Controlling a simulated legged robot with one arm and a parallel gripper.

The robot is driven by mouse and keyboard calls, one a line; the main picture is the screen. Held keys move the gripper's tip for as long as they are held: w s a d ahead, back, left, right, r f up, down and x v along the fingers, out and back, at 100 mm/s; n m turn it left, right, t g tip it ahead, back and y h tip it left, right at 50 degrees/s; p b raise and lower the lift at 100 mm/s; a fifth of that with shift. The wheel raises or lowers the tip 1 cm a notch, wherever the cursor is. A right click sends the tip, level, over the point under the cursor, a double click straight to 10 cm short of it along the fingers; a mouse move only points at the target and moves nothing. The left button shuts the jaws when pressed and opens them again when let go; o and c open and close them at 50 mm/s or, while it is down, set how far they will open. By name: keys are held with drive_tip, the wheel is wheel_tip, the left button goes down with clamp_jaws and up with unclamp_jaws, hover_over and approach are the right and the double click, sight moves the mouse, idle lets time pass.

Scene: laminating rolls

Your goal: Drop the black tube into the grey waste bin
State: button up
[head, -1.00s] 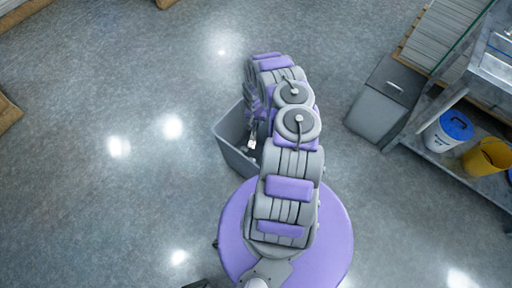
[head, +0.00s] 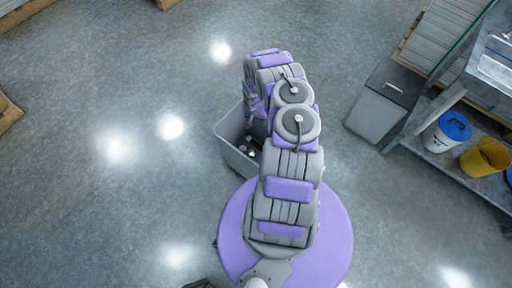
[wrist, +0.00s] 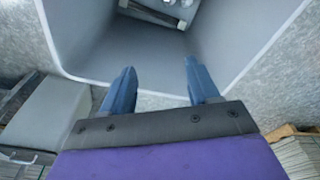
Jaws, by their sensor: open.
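The grey waste bin (head: 236,158) stands open on the floor, left of my arm and partly hidden behind it. In the wrist view its inner walls (wrist: 85,35) spread out beyond my gripper. My gripper (wrist: 157,76) is open over the bin, with nothing between its two blue fingers. A dark, long thing (wrist: 148,13), which looks like the black tube, lies in the bin beside something pale, cut off by the top of the picture. In the head view, a small dark and pale patch (head: 251,152) shows inside the bin; its parts cannot be told apart.
A grey lidded box (head: 377,118) stands on the floor to the right. A metal shelf unit holds a white bucket with a blue lid (head: 446,131) and a yellow bucket (head: 485,158).

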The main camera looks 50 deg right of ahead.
wheel_tip(320, 180, up, 15)
drive_tip(key=p, duration=0.6)
drive_tip(key=shift+s+a, duration=0.35)
drive_tip(key=shift+a, duration=0.1)
drive_tip(key=s+a+r+n, duration=0.1)
drive_tip(key=a+r+n, duration=0.1)
drive_tip(key=a+r, duration=0.65)
drive_tip(key=a+r+n+g, duration=0.1)
drive_tip(key=a+r, duration=0.2)
drive_tip(key=r, duration=1)
drive_tip(key=s+a+r+n, duration=0.1)
drive_tip(key=a+r+n, duration=0.1)
drive_tip(key=a+r, duration=0.65)
drive_tip(key=s+a+r+n, duration=0.3)
drive_tip(key=s+a+r, duration=0.65)
drive_tip(key=r, duration=0.25)
drive_tip(key=s+a+r+n, duration=0.1)
drive_tip(key=s+a+r, duration=0.1)
drive_tip(key=s, duration=0.5)
drive_tip(key=s+a+r+n+g+y, duration=0.1)
drive_tip(key=s+a+r+n, duration=0.1)
drive_tip(key=s+a, duration=0.2)
drive_tip(key=s, duration=0.3)
drive_tip(key=shift+s+r+n, duration=0.3)
drive_tip(key=shift+s, duration=0.1)
